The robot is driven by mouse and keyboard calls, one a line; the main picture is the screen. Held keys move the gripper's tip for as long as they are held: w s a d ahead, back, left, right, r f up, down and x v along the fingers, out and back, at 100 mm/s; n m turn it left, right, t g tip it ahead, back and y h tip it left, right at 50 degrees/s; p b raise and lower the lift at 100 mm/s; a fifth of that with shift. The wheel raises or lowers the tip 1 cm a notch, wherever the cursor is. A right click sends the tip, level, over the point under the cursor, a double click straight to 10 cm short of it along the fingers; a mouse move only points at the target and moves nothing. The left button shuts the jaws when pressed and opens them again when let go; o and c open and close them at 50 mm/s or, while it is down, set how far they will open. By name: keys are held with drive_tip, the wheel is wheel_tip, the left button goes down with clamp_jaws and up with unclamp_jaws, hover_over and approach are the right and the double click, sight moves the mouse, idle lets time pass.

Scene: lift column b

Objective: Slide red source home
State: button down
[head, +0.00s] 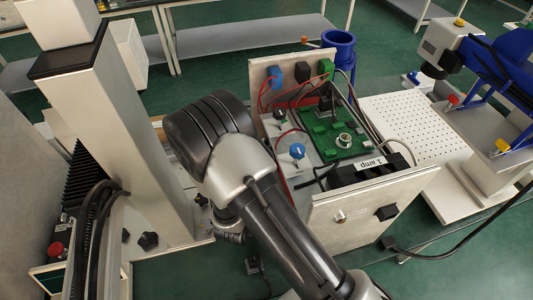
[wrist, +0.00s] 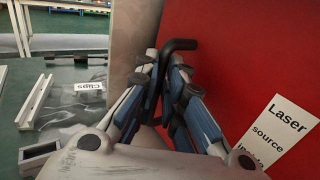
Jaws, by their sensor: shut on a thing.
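The red source fills the right of the wrist view as a flat red face (wrist: 240,60) with a white "Laser source inside" label (wrist: 275,132). A bent black handle (wrist: 181,44) stands out at its left side. My gripper (wrist: 166,85) has its blue-grey fingers closed on this handle, one on each side. The fingers hide the lower part of the handle. In the head view my arm covers the area, and I cannot make out the gripper or the red source there.
A light panel (wrist: 132,45) stands left of the red face, with a "Clips" tray (wrist: 88,87) and a metal rail beyond. In the head view, an open instrument box (head: 365,205) with a green circuit board (head: 335,138) and cables stands right of my arm. A perforated plate (head: 415,125) lies farther right.

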drive_tip(key=shift+w+a, duration=0.25)
drive_tip(key=shift+w, duration=0.75)
drive_tip(key=c, duration=1.7)
unclamp_jaws()
drive_tip(key=shift+w, duration=0.1)
drive_tip(key=v, duration=1.2)
drive_tip(key=shift+f, duration=0.1)
